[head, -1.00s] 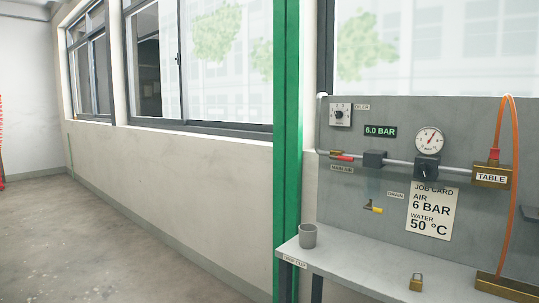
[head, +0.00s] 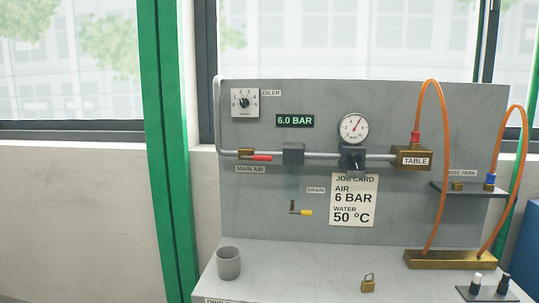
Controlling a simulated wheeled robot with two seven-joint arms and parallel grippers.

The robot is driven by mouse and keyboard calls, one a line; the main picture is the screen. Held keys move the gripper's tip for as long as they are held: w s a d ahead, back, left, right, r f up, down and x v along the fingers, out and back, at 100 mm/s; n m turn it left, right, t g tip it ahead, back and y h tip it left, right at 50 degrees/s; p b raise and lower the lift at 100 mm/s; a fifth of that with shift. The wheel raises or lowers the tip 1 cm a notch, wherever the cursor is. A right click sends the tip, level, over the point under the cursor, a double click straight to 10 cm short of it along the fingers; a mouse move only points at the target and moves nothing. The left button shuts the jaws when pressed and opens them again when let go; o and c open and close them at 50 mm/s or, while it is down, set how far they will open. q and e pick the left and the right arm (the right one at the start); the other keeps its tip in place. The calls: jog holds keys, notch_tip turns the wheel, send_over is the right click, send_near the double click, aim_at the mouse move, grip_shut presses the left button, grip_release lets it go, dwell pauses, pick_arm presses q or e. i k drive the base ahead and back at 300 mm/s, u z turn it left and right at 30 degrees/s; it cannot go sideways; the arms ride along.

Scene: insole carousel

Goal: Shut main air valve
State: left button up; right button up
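The main air valve (head: 246,154) is a brass body on the grey pipe at the left of the panel, above the MAIN AIR label (head: 251,169). Its red lever (head: 262,158) points right, lying along the pipe. The digital display (head: 295,121) reads 6.0 BAR, and the round gauge (head: 354,128) has a red needle pointing up and right. Neither of my grippers shows in the head view.
A grey bench (head: 320,278) fronts the panel (head: 390,105). A grey cup (head: 228,262) and a brass padlock (head: 368,283) stand on it. A yellow-tipped drain lever (head: 303,211) is below the pipe. Orange hoses (head: 443,150) loop at the right. A green post (head: 170,150) stands left.

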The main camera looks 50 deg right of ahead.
aim_at(255, 157)
jog(key=z, duration=0.75)
jog(key=i, duration=0.85)
jog(key=z, duration=0.75)
